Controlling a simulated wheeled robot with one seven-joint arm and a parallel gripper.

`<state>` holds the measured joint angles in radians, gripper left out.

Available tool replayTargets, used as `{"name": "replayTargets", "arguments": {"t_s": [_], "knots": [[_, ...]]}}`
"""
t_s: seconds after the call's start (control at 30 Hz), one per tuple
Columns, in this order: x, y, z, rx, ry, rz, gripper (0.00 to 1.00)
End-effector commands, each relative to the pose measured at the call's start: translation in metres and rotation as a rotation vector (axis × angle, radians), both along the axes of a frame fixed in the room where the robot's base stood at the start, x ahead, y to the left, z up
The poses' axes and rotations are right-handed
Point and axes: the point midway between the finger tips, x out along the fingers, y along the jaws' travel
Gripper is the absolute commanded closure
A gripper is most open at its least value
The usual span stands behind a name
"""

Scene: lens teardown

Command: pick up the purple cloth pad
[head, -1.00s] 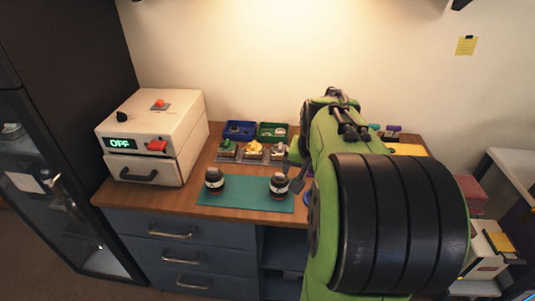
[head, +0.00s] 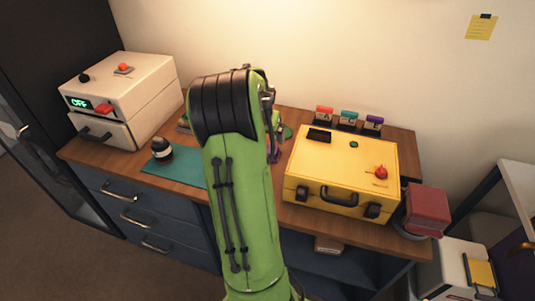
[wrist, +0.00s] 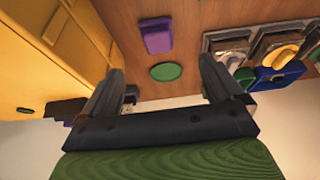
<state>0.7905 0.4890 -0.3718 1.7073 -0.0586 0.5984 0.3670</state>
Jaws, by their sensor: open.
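The purple pad (wrist: 157,37) lies flat on the wooden worktop in the wrist view, at top centre, beside the yellow case. A sliver of purple (head: 273,155) shows at the right edge of my arm in the head view. A green round pad (wrist: 166,72) lies near it, between it and my gripper in the wrist view. My gripper (wrist: 162,70) is open and empty, its two fingers spread apart, with the purple pad beyond the fingertips. In the head view my arm hides the gripper and most of the pad.
The yellow case (head: 342,170) stands just right of the pad in the head view. Behind it are several coloured label holders (head: 348,120). The white OFF box (head: 115,95) and a lens (head: 161,150) on the teal mat (head: 165,172) are at left. Trays (wrist: 275,75) sit at right in the wrist view.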

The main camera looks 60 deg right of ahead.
Motion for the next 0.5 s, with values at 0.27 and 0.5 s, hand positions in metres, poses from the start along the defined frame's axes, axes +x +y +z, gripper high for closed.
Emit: {"name": "replayTargets", "arguments": {"t_s": [0.27, 0.5], "knots": [[0.003, -0.022, -0.056, 0.001, 0.000, -0.001, 0.06], [0.003, -0.036, -0.093, 0.001, 0.001, -0.001, 0.06]]}}
